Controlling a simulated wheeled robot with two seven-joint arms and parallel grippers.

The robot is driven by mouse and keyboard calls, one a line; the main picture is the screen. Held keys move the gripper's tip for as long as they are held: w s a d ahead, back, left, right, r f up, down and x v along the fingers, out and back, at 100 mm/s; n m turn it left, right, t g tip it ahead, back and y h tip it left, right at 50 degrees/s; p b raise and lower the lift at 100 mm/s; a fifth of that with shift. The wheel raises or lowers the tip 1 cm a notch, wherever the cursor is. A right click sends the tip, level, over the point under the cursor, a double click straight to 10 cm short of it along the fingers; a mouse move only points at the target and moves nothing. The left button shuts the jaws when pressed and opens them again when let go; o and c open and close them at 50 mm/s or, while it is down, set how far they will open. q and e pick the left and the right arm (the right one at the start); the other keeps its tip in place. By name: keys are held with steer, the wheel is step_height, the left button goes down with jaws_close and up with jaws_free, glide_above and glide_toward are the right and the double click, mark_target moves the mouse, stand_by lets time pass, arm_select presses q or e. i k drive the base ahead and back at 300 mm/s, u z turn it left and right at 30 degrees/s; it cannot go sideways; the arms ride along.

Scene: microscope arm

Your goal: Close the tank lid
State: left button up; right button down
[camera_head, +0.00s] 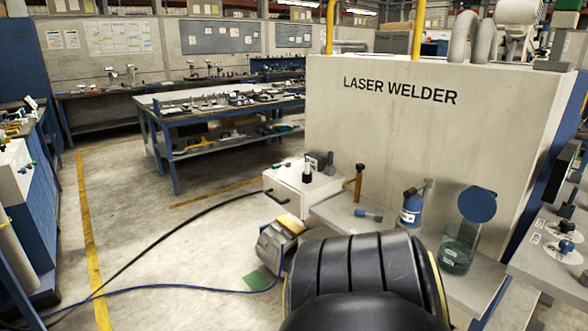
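The tank (457,248) is a small greenish, see-through round vessel on the grey bench shelf in front of the laser welder. Its round blue lid (478,204) stands raised and tilted above the rim, so the tank is open. Both are at the right of the head view. No fingers of either gripper can be seen. A large dark part in the lower middle of the view covers the bench just left of and below the tank.
A blue-and-white canister (411,207) stands just left of the tank. Farther left are a brown-and-yellow upright post (358,183) and a white box (303,184) with a drawer handle. The laser welder panel (430,140) rises behind. A grey-white worktop (560,258) with fittings lies right.

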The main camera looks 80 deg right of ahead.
mark_target(477, 204)
steer(key=z, duration=3.5)
steer(key=i, duration=0.1)
steer(key=z, duration=0.05)
